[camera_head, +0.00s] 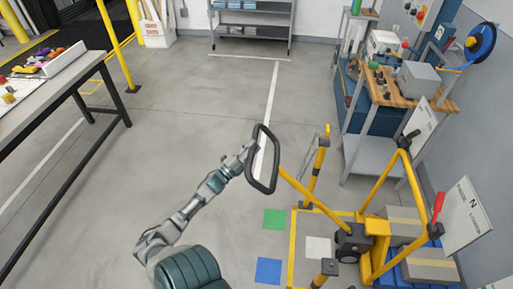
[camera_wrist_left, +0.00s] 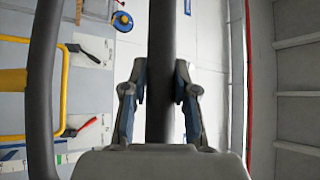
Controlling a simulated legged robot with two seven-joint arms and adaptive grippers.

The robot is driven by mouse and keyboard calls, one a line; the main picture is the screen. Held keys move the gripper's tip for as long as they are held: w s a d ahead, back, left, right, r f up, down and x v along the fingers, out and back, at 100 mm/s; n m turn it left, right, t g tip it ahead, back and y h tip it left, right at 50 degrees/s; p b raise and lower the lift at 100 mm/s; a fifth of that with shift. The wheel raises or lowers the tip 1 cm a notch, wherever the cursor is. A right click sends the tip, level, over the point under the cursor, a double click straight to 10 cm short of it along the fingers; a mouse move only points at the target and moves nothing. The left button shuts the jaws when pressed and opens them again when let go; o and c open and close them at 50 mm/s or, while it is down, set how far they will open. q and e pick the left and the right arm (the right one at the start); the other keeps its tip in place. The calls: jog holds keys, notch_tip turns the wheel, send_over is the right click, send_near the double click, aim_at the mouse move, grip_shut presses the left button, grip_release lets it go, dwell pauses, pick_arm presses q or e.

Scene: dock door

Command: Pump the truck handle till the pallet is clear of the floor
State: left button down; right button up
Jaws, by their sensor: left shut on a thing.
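The truck handle (camera_head: 275,165) is a black loop on a yellow shaft, tilted out to the left of the yellow pallet truck (camera_head: 378,228). My left gripper (camera_head: 250,153) is shut on the left side of the loop. In the left wrist view the fingers (camera_wrist_left: 160,105) lie on both sides of the dark handle bar (camera_wrist_left: 161,50). The blue pallet (camera_head: 430,284) at the lower right carries cardboard boxes (camera_head: 432,267). The gap between pallet and floor cannot be made out. My right gripper is not in view.
A workbench (camera_head: 395,85) with tools stands at the right wall. A grey table (camera_head: 45,80) stands at the left, a shelf rack (camera_head: 252,30) at the back. Green (camera_head: 274,219) and blue (camera_head: 268,270) floor squares lie near the truck. The middle floor is clear.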

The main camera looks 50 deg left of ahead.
pick_arm(q)
jog(key=shift+f, duration=0.25)
jog(key=c, duration=0.9)
grip_release()
jog(key=shift+r, duration=0.1)
jog(key=v, duration=1.2)
jog(key=shift+w, duration=0.1)
